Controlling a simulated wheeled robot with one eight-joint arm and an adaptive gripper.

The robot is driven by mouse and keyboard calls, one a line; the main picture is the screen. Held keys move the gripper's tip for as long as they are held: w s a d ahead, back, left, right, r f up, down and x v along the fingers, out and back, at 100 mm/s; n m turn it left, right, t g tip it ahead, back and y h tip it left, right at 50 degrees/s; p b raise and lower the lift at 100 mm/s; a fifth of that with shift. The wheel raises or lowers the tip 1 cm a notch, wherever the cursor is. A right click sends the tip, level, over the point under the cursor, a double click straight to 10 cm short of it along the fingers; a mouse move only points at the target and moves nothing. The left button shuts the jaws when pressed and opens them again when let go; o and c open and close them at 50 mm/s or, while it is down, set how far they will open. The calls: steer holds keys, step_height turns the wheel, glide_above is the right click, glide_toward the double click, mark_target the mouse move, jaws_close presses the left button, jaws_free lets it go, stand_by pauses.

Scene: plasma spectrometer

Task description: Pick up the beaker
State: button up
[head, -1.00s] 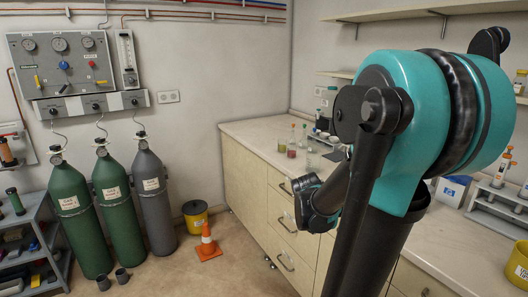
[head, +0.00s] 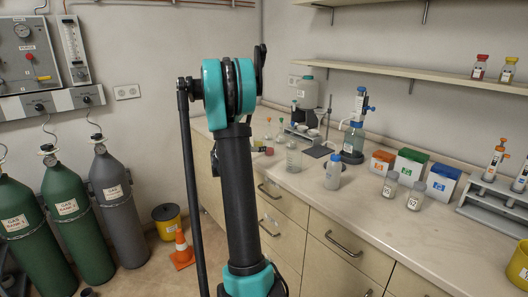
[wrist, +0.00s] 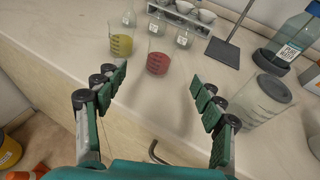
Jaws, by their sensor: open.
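My gripper (wrist: 162,86) is open and empty in the wrist view, its green-padded fingers spread wide above the bench. A small beaker with red liquid (wrist: 158,63) stands ahead, roughly between the fingers. A beaker with yellow-green liquid (wrist: 121,46) stands to its left, beyond the left finger. A larger clear vessel (wrist: 258,103) with graduation marks is just right of the right finger. In the head view the red beaker (head: 269,149) is partly visible beside my arm, and the clear vessel (head: 293,157) stands to its right. My gripper is hidden there behind my arm.
Flasks (wrist: 184,38) and a rack with white bowls (wrist: 187,10) stand behind the beakers. A dark plate with a rod (wrist: 222,52) and a blue-capped bottle (wrist: 292,42) are at the right. The bench front (head: 305,200) is clear.

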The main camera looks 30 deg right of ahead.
mark_target(269, 145)
steer(key=x, duration=1.4)
steer(key=shift+s+d, duration=0.1)
steer(key=shift+s, duration=0.05)
steer(key=shift+c, duration=0.6)
steer(key=c, duration=1.2)
